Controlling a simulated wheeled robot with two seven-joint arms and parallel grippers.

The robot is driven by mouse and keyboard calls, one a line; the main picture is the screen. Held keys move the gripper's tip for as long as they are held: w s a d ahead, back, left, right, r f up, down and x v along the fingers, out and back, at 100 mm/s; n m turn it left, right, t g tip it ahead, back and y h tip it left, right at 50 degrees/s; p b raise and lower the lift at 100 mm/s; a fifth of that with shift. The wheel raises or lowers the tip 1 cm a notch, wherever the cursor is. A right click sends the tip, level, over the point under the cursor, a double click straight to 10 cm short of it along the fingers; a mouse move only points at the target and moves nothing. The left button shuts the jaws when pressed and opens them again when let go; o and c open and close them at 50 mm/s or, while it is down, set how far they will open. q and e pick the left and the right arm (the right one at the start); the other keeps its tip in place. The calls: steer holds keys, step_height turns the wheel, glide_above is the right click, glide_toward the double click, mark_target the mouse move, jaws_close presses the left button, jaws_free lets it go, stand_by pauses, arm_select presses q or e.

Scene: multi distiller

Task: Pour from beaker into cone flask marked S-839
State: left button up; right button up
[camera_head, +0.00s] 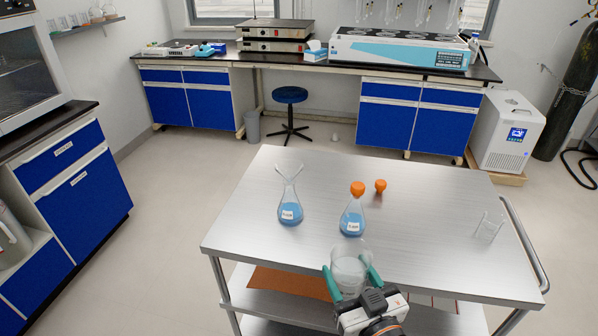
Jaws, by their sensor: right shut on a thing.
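My right gripper (350,283) has teal fingers shut on a clear beaker (349,262) at the front edge of the steel cart. The beaker looks upright, with pale contents; I cannot tell whether it touches the cart. A cone flask with blue liquid and an open, flared top (290,208) stands left of the beaker and farther back. A second cone flask with blue liquid and an orange stopper (352,218) stands just behind the beaker. Both have white labels too small to read surely. My left gripper is not in view.
A loose orange stopper (380,186) sits behind the stoppered flask. An empty-looking glass beaker (489,226) stands at the right of the cart top (430,220). A blue stool (290,96) and lab bench stand beyond.

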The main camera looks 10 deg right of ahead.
steer(key=w+a+r+n+g+y+b, duration=0.1)
steer(key=w+a+n+g+y+b, duration=0.1)
steer(key=w, duration=0.6)
steer(key=w+a+r+n+g+y+b, duration=0.1)
steer(key=w+a+n+g+y+b, duration=0.2)
steer(key=w+a+y, duration=0.4)
steer(key=shift+w+a+r+n, duration=0.35)
steer(key=shift+w+n, duration=0.4)
steer(key=shift+n, duration=0.15)
